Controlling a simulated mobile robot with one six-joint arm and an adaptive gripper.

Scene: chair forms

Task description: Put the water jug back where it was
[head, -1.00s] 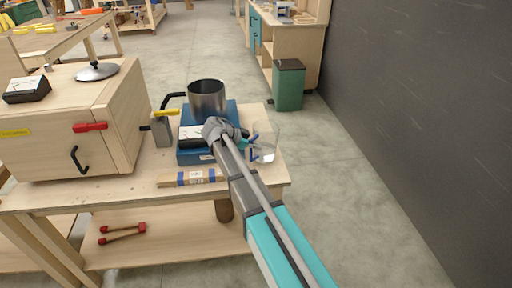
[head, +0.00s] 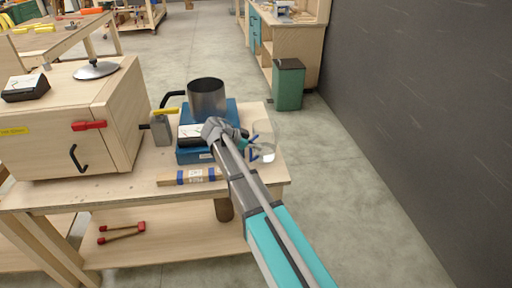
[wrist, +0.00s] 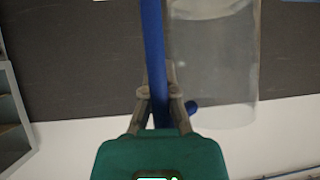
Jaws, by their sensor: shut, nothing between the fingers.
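The water jug is clear with a blue handle; in the head view the clear body (head: 267,138) is at the right end of the workbench, partly behind my gripper (head: 243,138). In the wrist view the jug's clear wall (wrist: 215,60) fills the upper right, and its blue handle (wrist: 152,45) runs down to my fingers. My gripper (wrist: 160,92) is shut at the handle, with the blue bar seen along the fingertips. I cannot tell whether the fingers touch it. The jug's base contact is unclear.
The workbench (head: 120,200) holds a blue case (head: 194,156) with a dark metal mug (head: 206,98), a grey bottle (head: 161,131), a wrapped wooden bar (head: 190,176) and a wooden cabinet (head: 60,130). A green bin (head: 288,88) stands beyond, with open floor at right.

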